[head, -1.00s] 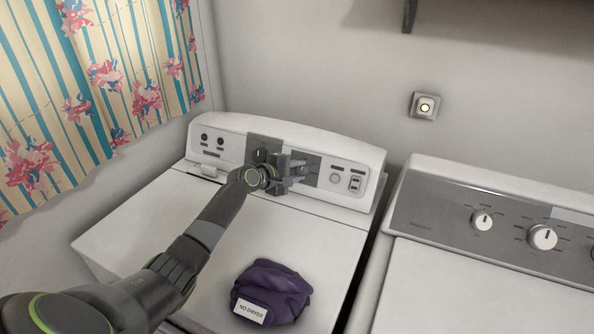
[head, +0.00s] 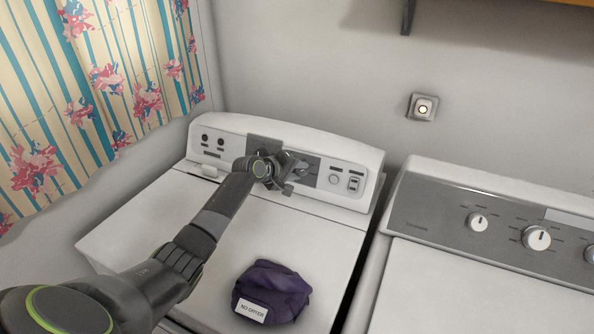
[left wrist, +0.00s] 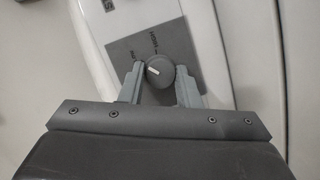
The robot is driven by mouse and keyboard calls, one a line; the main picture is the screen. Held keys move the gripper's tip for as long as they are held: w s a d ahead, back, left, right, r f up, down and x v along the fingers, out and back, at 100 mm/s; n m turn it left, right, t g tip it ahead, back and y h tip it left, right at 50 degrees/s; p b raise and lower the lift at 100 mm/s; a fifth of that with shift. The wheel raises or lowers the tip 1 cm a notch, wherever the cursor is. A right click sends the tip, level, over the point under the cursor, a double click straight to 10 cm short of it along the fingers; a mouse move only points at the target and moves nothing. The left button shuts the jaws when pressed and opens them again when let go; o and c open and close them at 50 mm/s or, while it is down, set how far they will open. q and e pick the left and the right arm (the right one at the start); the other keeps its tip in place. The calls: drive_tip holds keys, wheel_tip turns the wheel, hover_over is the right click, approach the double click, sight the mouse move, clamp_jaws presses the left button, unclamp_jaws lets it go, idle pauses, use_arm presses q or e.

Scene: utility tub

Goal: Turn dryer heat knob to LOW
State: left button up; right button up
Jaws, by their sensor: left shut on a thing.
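The left machine's control panel (head: 312,169) has a grey plate, and my left gripper (head: 288,169) is at it. In the left wrist view a round dark grey knob (left wrist: 168,75) sits between the two fingers of my left gripper (left wrist: 158,84), which is shut on it. A short white pointer line on the knob points left in that view. Printed labels lie around it; one above looks like HIGH, and one at the left is partly hidden by a finger. In the head view my gripper hides the knob. My right gripper is not in view.
A second machine (head: 440,215) with a grey panel and white-faced knobs stands at the right. A striped floral curtain (head: 75,100) hangs at the left.

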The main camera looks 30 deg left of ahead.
use_arm(q)
drive_tip(key=shift+f, duration=0.1)
drive_tip(key=o, duration=1)
drive_tip(key=shift+c, duration=0.2)
drive_tip(key=shift+s, duration=0.1)
drive_tip(key=b+v, duration=0.1)
drive_tip(key=v, duration=1.6)
drive_tip(key=shift+b, duration=0.3)
drive_tip(key=shift+s, duration=0.1)
